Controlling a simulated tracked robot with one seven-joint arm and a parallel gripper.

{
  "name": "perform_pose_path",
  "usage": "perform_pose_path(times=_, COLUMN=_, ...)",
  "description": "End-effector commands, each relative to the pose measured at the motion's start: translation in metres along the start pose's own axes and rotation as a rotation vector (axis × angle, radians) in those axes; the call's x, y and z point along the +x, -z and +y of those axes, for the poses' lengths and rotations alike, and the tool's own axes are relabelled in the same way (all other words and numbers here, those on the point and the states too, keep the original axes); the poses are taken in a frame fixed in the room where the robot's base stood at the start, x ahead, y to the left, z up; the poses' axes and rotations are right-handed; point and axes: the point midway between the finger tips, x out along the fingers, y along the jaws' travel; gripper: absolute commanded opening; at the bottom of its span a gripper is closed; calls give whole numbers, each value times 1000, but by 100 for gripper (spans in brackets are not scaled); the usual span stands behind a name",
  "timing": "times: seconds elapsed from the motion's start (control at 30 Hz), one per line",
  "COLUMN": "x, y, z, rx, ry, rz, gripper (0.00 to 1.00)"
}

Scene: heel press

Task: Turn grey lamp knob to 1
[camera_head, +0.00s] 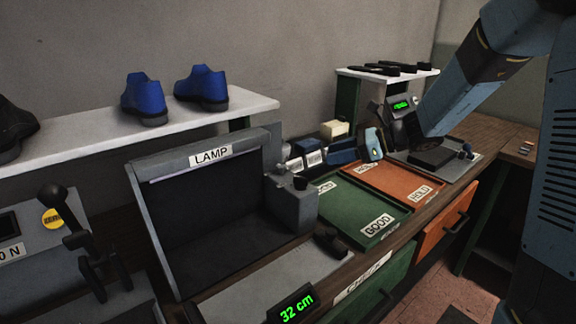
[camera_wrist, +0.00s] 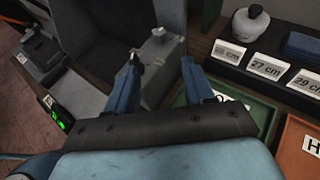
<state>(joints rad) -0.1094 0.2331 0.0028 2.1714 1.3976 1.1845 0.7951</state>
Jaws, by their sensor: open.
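The lamp knob (camera_head: 300,182) is a small dark grey knob on top of the grey box at the right side of the lamp housing (camera_head: 205,165). In the wrist view the knob (camera_wrist: 158,32) stands on the box top, ahead of and between the lines of my two fingers. My gripper (camera_wrist: 162,62) is open and empty, with one blue finger on each side of the box in that view. In the head view my gripper reaches in from the right, above and behind the box. Which number the knob points to is too small to read.
Size-label blocks (camera_wrist: 265,66) stand beside the box. A green tray (camera_head: 345,205) and an orange tray (camera_head: 395,180) lie to the right. Blue shoes (camera_head: 145,97) stand on a white shelf behind.

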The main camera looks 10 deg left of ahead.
Motion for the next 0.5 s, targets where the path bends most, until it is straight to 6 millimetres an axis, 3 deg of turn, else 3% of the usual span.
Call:
perform_pose_path(times=0.17, x=14, y=0, z=-1, rx=9, ry=-1, rz=-5, gripper=53)
perform_pose_path(times=0.5, x=72, y=0, z=0, rx=7, ry=-3, rz=-3, gripper=53)
